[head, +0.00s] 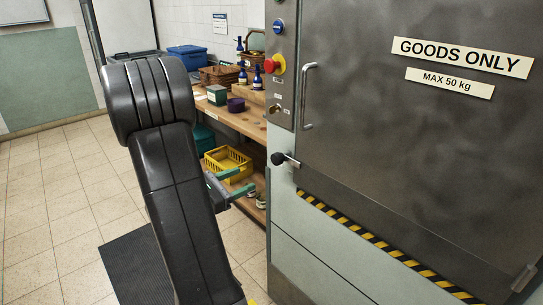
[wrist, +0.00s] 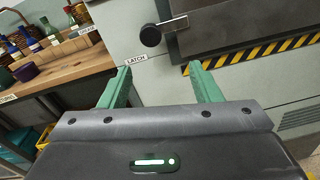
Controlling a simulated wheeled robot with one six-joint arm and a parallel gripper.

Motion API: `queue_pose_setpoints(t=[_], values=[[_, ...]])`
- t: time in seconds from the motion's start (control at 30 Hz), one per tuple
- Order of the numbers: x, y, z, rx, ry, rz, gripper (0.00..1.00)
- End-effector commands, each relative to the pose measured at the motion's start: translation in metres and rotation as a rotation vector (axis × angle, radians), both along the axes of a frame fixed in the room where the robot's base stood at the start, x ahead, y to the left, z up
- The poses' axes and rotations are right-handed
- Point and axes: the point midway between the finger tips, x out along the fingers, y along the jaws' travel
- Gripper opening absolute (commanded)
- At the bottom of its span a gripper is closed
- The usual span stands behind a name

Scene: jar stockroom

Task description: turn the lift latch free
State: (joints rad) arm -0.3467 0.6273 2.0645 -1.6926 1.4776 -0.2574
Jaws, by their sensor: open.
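The lift latch (head: 284,160) is a short metal lever with a black knob at the left edge of the grey metal lift door (head: 420,130). In the wrist view its black knob (wrist: 151,36) shows beyond my fingertips, with the lever running right from it onto the door. A "LATCH" label (wrist: 136,59) sits below the knob. My gripper (wrist: 158,70) is open and empty, its two green fingers apart, below the knob and not touching it. In the head view my gripper (head: 246,182) is left of and below the latch, partly hidden behind my arm.
A control panel with a red button (head: 274,65) and a door handle (head: 309,96) are above the latch. A wooden bench (head: 237,122) with jars, bottles and baskets stands to the left. A yellow crate (head: 228,165) is under it.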

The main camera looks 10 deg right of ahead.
Motion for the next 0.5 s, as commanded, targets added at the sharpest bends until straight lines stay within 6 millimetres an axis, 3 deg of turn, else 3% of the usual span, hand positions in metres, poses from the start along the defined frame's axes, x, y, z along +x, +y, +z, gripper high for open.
queue_pose_setpoints(t=[0.17, 0.5], values=[[0.01, 0.006, 0.004, -0.038, -0.004, 0.036, 0.58], [0.031, -0.032, 0.003, -0.035, -0.003, 0.031, 0.58]])
